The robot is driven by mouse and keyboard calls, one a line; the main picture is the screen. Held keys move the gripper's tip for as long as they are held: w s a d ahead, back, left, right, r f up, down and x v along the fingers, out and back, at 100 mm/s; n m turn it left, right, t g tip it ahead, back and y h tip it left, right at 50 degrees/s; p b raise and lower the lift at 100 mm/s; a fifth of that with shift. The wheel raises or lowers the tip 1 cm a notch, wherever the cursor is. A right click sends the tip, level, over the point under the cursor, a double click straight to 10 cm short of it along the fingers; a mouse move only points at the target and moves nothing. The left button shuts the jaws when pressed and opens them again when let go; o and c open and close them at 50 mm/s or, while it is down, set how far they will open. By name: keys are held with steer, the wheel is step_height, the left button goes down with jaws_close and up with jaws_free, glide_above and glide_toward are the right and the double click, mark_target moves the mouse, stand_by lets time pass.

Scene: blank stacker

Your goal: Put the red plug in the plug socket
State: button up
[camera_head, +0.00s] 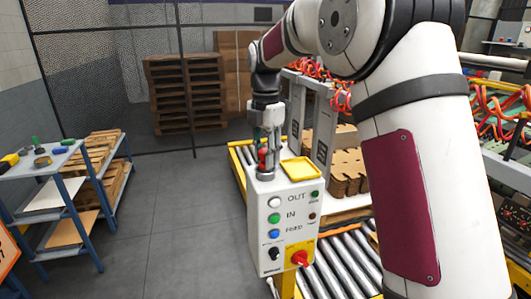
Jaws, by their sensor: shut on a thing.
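My gripper (267,150) points down over the top of the white control box and is shut on the red plug (263,155). Only part of the red plug shows between the fingers. A grey round piece (267,172) on the left of the box top lies directly below the plug; it looks like the plug socket. I cannot tell whether the plug touches it or is in it, because the fingers hide the contact.
The control box (256,240) has buttons, a switch and a red knob in front. A yellow tray (300,168) lies on its top at the right. A roller conveyor (340,262) runs behind it. A blue shelf cart (55,190) stands left; floor between is clear.

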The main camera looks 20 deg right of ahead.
steer(key=shift+f, duration=0.2)
steer(key=o, duration=1.3)
steer(key=shift+r, duration=0.1)
